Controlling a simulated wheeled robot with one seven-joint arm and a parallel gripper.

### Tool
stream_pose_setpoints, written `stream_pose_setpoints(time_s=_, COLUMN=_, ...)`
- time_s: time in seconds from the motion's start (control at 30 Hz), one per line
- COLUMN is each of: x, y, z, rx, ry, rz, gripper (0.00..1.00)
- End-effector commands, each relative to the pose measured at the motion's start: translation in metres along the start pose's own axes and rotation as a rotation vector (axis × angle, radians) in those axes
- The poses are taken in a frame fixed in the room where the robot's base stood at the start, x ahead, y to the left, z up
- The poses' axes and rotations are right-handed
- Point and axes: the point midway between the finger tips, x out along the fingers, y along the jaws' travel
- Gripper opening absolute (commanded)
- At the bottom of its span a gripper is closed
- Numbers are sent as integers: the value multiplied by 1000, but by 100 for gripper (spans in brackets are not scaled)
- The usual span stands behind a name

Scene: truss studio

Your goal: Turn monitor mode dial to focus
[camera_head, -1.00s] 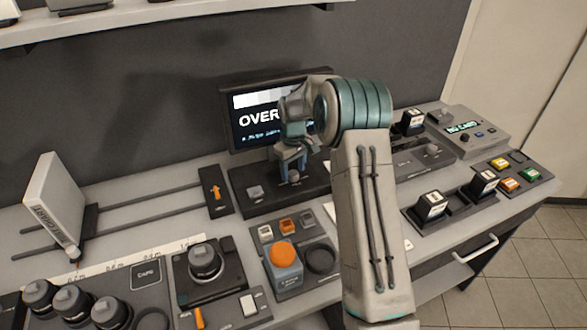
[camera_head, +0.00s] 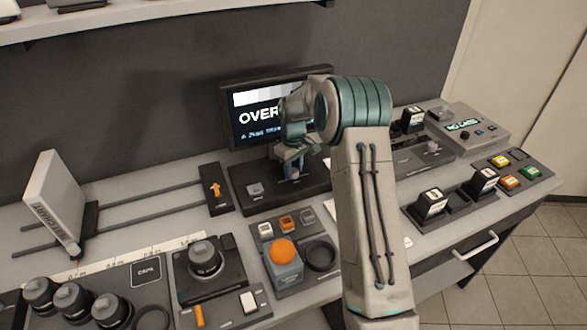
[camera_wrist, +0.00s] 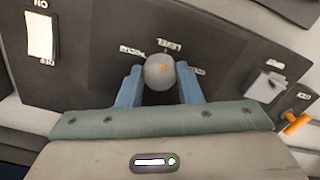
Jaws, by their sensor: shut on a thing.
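The monitor mode dial (camera_wrist: 157,75) is a small round grey knob with an orange mark on a dark panel, in the wrist view. Printed labels sit around its far side; one seems to read LEVEL, the others are hard to read. The mark lies near the knob's middle, and I cannot tell exactly which label it points at. My gripper (camera_wrist: 159,69) is shut on the dial, with one blue finger on each side. In the head view my gripper (camera_head: 292,171) is at the monitor base and mostly hides the dial.
A white rocker switch (camera_wrist: 40,36) and a grey toggle (camera_wrist: 266,87) flank the dial on the panel. In front stand an orange-topped button box (camera_head: 283,262) and a black knob unit (camera_head: 205,262). Card slots (camera_head: 432,205) lie to the right.

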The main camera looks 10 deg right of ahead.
Motion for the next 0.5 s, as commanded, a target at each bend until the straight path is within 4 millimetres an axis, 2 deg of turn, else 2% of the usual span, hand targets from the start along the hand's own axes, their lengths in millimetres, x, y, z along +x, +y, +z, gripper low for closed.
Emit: stream_pose_setpoints(time_s=0.5, x=0, y=0, z=0, rx=-414, ry=2, rz=0, gripper=9)
